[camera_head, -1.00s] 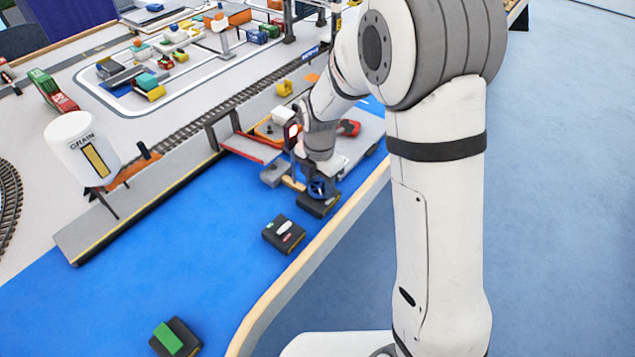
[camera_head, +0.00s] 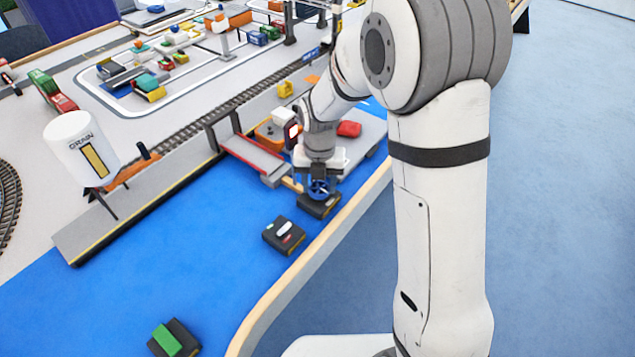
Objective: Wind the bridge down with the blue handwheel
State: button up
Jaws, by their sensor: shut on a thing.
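The blue handwheel (camera_head: 320,190) stands upright on a dark block at the edge of the blue surface, in the middle of the head view. My gripper (camera_head: 320,178) is right above it, pointing down, and shut on it; the fingers are small and partly hidden. The bridge (camera_head: 255,156), a grey deck with red edges, is just left of the wheel. Its far left end meets the grey quay, and its right end sits beside my gripper, partly hidden by my wrist.
A dark block with a white and red top (camera_head: 284,235) and another with a green top (camera_head: 175,338) are on the blue surface. A white GRAIN silo (camera_head: 80,148) stands at left. A red object (camera_head: 349,129) lies behind my wrist. The blue surface at left is clear.

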aim_at(319, 187)
jog(key=shift+w+r, duration=0.15)
jog(key=shift+w, duration=0.05)
dwell(0.3)
jog(key=o, duration=1)
jog(key=shift+s, duration=0.1)
jog(key=shift+r, duration=3.8)
